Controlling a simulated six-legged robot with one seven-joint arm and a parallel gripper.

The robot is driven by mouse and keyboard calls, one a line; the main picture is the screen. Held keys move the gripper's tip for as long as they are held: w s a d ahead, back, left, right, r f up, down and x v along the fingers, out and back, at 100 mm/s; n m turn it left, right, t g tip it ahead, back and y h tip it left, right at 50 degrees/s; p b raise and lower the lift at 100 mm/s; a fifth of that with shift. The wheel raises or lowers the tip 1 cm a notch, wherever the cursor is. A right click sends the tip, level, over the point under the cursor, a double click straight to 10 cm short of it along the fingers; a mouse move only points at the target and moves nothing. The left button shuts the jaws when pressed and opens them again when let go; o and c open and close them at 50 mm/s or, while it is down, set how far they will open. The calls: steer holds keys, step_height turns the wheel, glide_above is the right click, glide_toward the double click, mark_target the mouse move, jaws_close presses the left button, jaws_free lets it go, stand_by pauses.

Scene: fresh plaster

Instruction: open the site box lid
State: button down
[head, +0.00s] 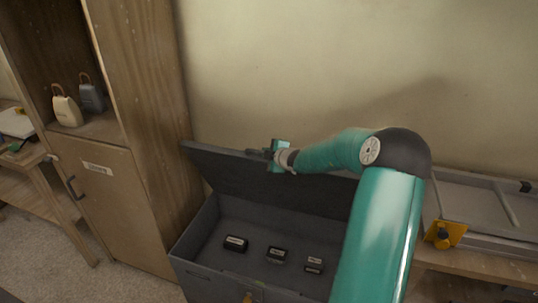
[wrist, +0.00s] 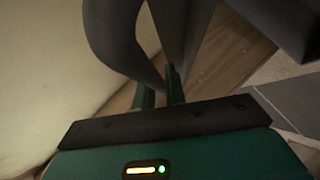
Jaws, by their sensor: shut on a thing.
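The dark grey site box (head: 205,285) stands against the plaster wall. Its lid (head: 230,172) is raised and leans back toward the wall, showing the inside. My gripper (head: 260,153) is at the lid's upper edge and is shut on the lid; my arm hides the lid's right part. In the wrist view my gripper's green fingers (wrist: 160,90) show close together, with dark grey curved parts in front of them. An orange latch (head: 248,297) shows at the box's front.
Several small dark labelled packs (head: 277,255) lie inside the box. A wooden cabinet (head: 150,130) stands close on the left, with two padlock-shaped items (head: 67,106) on its shelf. At right is a bench with a grey tray (head: 475,205) and a yellow-orange clamp-like part (head: 444,235).

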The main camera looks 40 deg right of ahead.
steer(key=c, duration=1.5)
jaws_free()
steer(key=shift+o, duration=0.2)
steer(key=shift+f, duration=0.1)
steer(key=shift+s, duration=0.1)
steer(key=v, duration=1.3)
steer(key=shift+s+r, duration=0.3)
